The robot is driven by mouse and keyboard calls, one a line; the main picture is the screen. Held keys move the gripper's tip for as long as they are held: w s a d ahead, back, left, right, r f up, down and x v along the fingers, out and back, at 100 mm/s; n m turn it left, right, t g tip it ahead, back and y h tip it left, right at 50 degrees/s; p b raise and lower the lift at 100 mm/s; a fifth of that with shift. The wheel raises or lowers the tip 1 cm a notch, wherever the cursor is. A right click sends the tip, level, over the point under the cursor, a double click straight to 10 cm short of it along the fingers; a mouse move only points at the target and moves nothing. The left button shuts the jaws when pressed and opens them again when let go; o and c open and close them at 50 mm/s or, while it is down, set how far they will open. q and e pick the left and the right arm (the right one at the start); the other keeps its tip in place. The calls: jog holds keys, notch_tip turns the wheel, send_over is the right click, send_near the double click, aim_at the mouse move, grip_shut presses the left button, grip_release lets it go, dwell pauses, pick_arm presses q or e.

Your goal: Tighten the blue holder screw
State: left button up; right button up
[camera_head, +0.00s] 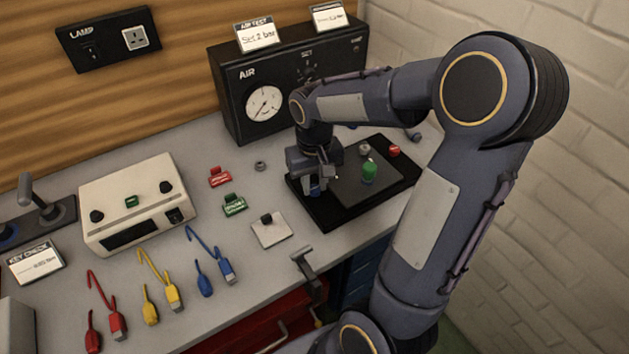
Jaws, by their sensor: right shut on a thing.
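My right gripper (316,182) is over the left end of a black tray-like base (324,217), pointing down. It is shut on a small blue piece (314,190), which shows only in part between and below the fingers; it seems to be the blue holder screw. The fingers hide its lower end, so I cannot tell how far it is seated. A green holder or cylinder (369,172) stands on the grey plate of the same base, with a red knob (394,150) and a small grey round part (364,148) behind it. My left gripper is not in view.
A black AIR box (290,80) with a gauge stands close behind my right gripper. Red (219,177) and green (234,205) clips, a grey ring (260,166) and a white pad (269,231) lie to the left. A white test box (140,200) and coloured cables are farther left.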

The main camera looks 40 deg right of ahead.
aim_at(315, 188)
jog(key=shift+w+r, duration=0.1)
jog(key=shift+r, duration=0.1)
jog(key=o, duration=0.7)
jog(key=shift+c, duration=0.2)
jog(key=o, duration=0.3)
jog(key=shift+f, duration=0.1)
jog(key=shift+o, duration=0.2)
notch_tip(315, 188, up, 8)
jog(key=shift+f, duration=0.1)
